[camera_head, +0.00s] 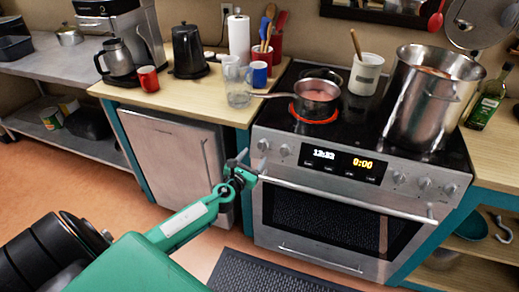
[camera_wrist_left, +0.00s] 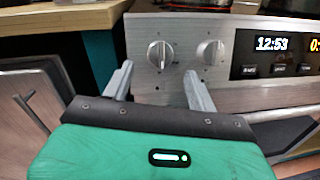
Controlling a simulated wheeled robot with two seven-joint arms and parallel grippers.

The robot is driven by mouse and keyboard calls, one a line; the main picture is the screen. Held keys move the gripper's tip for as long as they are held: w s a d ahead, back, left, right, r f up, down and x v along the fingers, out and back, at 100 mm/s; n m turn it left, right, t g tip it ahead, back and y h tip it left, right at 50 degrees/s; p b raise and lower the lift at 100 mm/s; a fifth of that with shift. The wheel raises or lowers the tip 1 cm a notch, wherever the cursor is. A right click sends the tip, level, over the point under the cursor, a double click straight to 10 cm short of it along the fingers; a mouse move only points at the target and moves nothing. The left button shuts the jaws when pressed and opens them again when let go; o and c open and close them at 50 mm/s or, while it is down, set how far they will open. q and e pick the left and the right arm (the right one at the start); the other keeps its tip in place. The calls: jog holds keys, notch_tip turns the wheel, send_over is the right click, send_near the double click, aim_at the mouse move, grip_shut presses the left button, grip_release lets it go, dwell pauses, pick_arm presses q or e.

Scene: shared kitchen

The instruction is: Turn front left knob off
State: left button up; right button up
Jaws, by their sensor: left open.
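The stove (camera_head: 352,165) has a steel front panel with two knobs at its left end. The leftmost knob (camera_head: 263,145) also shows in the left wrist view (camera_wrist_left: 160,54), with its grip bar upright. The second knob (camera_head: 284,150) is just right of it and also shows in the left wrist view (camera_wrist_left: 210,51). My left gripper (camera_head: 241,163) is open and empty, in front of and slightly below the leftmost knob. In the left wrist view its fingers (camera_wrist_left: 158,84) stand apart, with the leftmost knob above and between their tips, apparently untouched. My right gripper is not in view.
A small pot (camera_head: 316,100) sits on a glowing red burner (camera_head: 315,118), its handle pointing left. A tall steel pot (camera_head: 430,100) stands at the right of the cooktop. The oven handle (camera_head: 345,198) sticks out below the panel. A dishwasher (camera_head: 178,160) is left.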

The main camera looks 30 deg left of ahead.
aim_at(260, 149)
pick_arm(q)
jog(key=shift+w+a, duration=0.15)
jog(key=shift+w, duration=1.2)
jog(key=shift+w+a, duration=0.15)
jog(key=shift+w, duration=1.15)
jog(key=c, duration=1)
